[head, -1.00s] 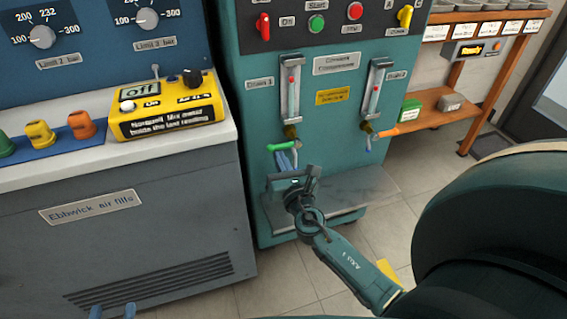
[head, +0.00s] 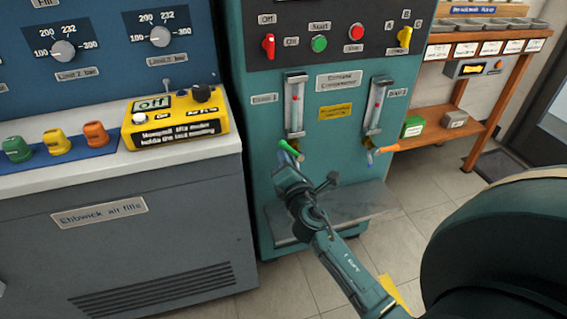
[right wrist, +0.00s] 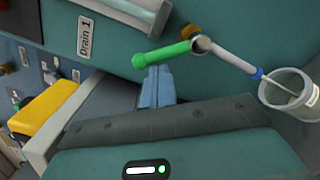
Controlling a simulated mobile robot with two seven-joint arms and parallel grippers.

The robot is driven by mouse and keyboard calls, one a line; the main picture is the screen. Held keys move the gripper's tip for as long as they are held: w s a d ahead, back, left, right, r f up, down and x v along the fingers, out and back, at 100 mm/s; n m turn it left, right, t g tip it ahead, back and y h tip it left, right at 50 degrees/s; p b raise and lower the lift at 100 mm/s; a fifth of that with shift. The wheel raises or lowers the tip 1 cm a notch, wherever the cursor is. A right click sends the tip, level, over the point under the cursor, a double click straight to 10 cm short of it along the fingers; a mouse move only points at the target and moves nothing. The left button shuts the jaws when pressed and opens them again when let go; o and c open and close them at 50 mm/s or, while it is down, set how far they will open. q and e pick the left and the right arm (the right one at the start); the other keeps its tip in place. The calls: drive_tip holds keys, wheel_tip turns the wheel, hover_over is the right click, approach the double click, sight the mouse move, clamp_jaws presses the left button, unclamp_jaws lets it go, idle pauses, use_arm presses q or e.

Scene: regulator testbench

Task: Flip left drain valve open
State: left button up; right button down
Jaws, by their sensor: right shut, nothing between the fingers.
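The left drain valve, marked Drain 1, has a green lever (head: 289,149) low on the front of the teal cabinet. In the right wrist view, the green lever (right wrist: 165,54) runs from its round pivot to a rounded free end. In the head view, the lever slants up and left from its pivot. My right gripper (head: 283,167) is shut and empty just below the lever. In the right wrist view, its blue fingertips (right wrist: 157,70) are beside the lever's free end. I cannot tell whether they touch it. My left gripper is not in view.
The orange lever (head: 385,149) of the other drain is to the right. A small metal shelf (head: 350,207) sticks out below the valves. A clear cup (right wrist: 290,92) is under the spout. A yellow meter (head: 172,118) is on the left bench.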

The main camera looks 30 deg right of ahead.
drive_tip(key=m, duration=0.2)
drive_tip(key=d+r+m+p, duration=0.1)
drive_tip(key=m, duration=0.1)
drive_tip(key=d+r+m+p, duration=0.1)
drive_tip(key=m, duration=0.2)
drive_tip(key=shift+s+d+r, duration=0.15)
drive_tip(key=shift+s+r, duration=0.05)
drive_tip(key=shift+s, duration=0.1)
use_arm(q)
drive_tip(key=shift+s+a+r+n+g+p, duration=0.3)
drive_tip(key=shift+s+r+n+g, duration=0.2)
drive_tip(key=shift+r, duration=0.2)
use_arm(e)
drive_tip(key=shift+d+m, duration=0.2)
drive_tip(key=shift+m, duration=0.3)
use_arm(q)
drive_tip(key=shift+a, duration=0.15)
use_arm(e)
drive_tip(key=shift+a, duration=0.15)
